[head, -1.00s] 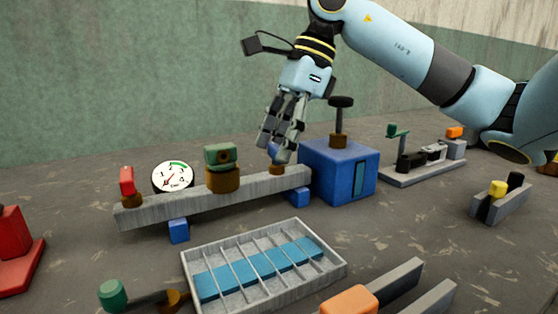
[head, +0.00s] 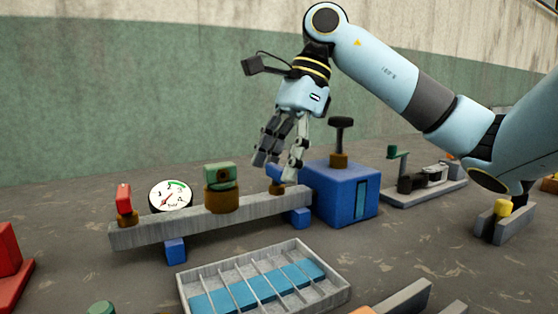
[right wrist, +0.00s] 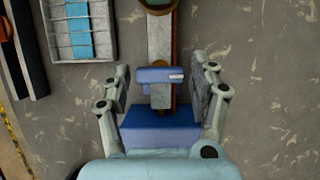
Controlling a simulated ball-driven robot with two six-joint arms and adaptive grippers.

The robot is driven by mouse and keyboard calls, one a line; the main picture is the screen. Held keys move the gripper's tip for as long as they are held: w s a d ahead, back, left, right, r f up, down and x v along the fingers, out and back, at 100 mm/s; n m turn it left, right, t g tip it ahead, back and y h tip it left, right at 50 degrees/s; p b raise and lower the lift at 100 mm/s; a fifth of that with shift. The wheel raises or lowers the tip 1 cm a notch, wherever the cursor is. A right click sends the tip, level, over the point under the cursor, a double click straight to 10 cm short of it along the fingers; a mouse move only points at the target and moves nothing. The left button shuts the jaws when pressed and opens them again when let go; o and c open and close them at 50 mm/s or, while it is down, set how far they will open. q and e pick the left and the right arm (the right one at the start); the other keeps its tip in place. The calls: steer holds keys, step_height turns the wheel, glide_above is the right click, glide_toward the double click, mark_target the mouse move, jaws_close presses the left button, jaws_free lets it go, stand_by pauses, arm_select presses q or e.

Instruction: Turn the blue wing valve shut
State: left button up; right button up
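The blue wing valve (head: 274,174) sits on a brown base near the right end of the grey beam (head: 150,234). In the right wrist view, its blue wing (right wrist: 157,75) lies across the beam. My right gripper (head: 274,168) is above it, pointing down, with its fingers spread. In the right wrist view, the open fingers (right wrist: 160,88) stand on either side of the wing with gaps showing. The fingers partly hide the valve in the head view. My left gripper is not in view.
A blue box (head: 340,197) with a black-topped stem (head: 341,135) stands close right of the valve. A green valve (head: 221,175), a red valve (head: 124,197) and a gauge (head: 171,196) are along the beam. A compartmented tray (head: 337,291) lies in front.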

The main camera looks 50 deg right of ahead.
steer(key=shift+o, duration=0.7)
steer(key=w+v, duration=0.1)
steer(key=v, duration=0.6)
steer(key=shift+s+r, duration=0.3)
steer(key=shift+s, duration=0.2)
steer(key=shift+f, duration=0.1)
